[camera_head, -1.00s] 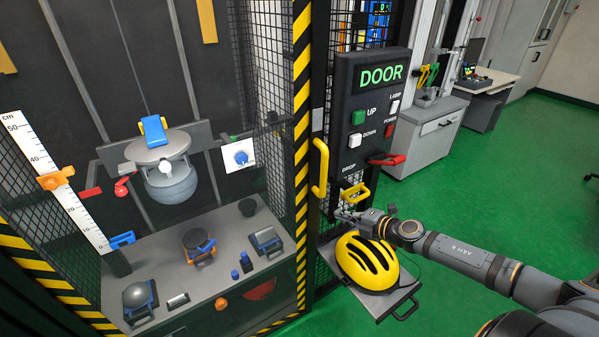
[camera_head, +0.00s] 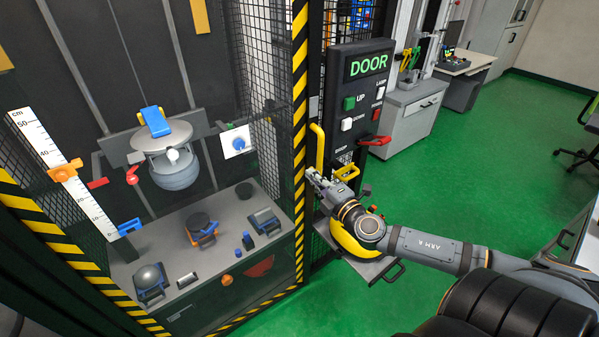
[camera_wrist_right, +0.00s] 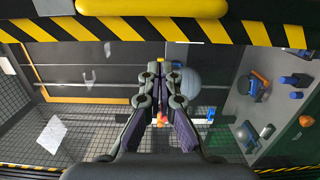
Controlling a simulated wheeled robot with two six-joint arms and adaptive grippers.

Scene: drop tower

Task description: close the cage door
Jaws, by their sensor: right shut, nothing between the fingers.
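The cage (camera_head: 299,100) has a black-and-yellow striped edge at its front right. An upright yellow handle (camera_head: 317,145) stands just right of that edge; a yellow bar, likely the same handle, crosses the top of the right wrist view (camera_wrist_right: 150,7). My right gripper (camera_head: 312,175) is at the lower end of the handle in the head view; I cannot tell whether they touch. In the right wrist view, its fingers (camera_wrist_right: 165,72) are together and empty, with the striped edge and cage interior behind them. I cannot tell how far the door stands open. My left gripper is out of view.
The black control panel (camera_head: 358,85) reads DOOR, with buttons and a red lever (camera_head: 375,141). Below it are a small yellow handle (camera_head: 347,172) and a yellow helmet (camera_head: 345,240) on a tray, partly hidden by my arm. Green floor (camera_head: 480,150) is open at right.

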